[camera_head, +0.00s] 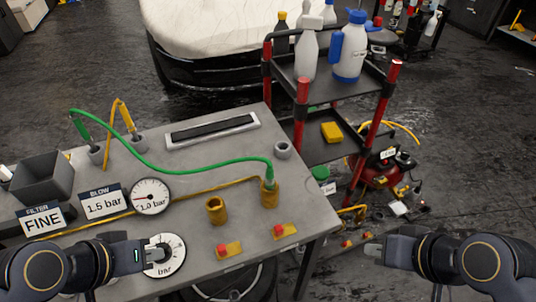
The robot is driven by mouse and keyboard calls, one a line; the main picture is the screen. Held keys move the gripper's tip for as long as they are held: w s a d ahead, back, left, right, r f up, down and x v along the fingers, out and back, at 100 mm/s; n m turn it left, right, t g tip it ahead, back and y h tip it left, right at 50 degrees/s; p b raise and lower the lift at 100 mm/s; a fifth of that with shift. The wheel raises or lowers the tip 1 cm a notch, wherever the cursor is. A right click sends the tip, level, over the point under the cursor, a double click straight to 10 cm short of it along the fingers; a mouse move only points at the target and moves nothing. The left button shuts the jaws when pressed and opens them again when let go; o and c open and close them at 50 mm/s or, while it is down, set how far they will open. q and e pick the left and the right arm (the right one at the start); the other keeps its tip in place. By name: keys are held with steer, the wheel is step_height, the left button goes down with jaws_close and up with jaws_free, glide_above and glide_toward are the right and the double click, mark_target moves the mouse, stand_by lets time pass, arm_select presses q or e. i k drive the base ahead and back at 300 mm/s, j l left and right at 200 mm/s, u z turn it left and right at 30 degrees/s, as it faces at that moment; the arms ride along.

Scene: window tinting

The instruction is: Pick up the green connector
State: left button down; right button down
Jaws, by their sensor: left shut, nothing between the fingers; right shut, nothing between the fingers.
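A green hose (180,172) arches over the grey workbench (180,235). Its right end has a green connector (269,174) standing upright in a brass socket (269,195). Its left end has a darker green handle-like piece (82,131) that leans above a grey cup (97,155). My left gripper (166,253) is shut and empty at the front of the bench, in front of a lower gauge that it partly hides. My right gripper (374,250) is shut and empty, right of the bench, over the floor. Both are apart from the green connector.
A second brass socket (217,210) stands empty left of the connector. A cart (330,150) with bottles stands behind right, near a red compressor (385,172).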

mark_target(270, 179)
steer(key=i+l, duration=0.1)
steer(key=l, duration=0.4)
steer(key=i+l+u, duration=0.1)
steer(key=l, duration=0.9)
steer(key=i+u, duration=0.1)
steer(key=u, duration=1.6)
